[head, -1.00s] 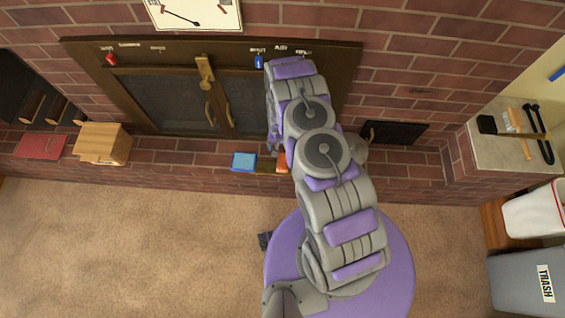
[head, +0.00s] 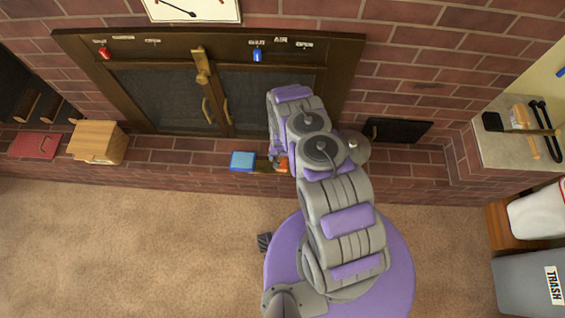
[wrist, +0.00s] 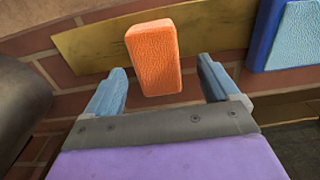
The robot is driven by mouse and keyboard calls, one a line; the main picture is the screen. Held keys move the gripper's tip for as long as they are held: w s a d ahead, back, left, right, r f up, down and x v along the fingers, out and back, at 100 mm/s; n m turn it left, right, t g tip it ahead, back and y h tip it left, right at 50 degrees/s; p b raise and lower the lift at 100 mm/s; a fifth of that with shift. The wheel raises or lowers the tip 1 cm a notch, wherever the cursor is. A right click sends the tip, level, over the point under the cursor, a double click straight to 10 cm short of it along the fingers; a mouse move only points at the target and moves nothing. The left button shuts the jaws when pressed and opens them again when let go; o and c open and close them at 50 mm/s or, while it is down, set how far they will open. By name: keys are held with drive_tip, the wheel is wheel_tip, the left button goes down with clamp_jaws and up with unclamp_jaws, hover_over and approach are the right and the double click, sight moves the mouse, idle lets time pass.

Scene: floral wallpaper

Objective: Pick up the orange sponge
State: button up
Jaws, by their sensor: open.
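The orange sponge (wrist: 154,58) is a textured block lying on the brick ledge over a flat brass-coloured piece. In the wrist view it sits between and just ahead of the two fingers of my gripper (wrist: 161,87). The fingers are spread apart, with a gap on each side of the sponge. In the head view only part of the sponge (head: 281,165) shows beside my arm, which hides the rest. My gripper is largely hidden there.
A wooden box (head: 98,142) and red item (head: 35,145) are farther left. The fireplace doors (head: 205,90) stand behind the ledge. Open carpet (head: 130,240) lies in front.

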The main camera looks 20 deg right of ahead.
sight(282, 160)
wheel_tip(282, 160, down, 4)
drive_tip(key=shift+d+f+b, duration=0.1)
drive_tip(key=shift+d+b, duration=0.05)
drive_tip(key=shift+b, duration=0.55)
drive_tip(key=c, duration=1.1)
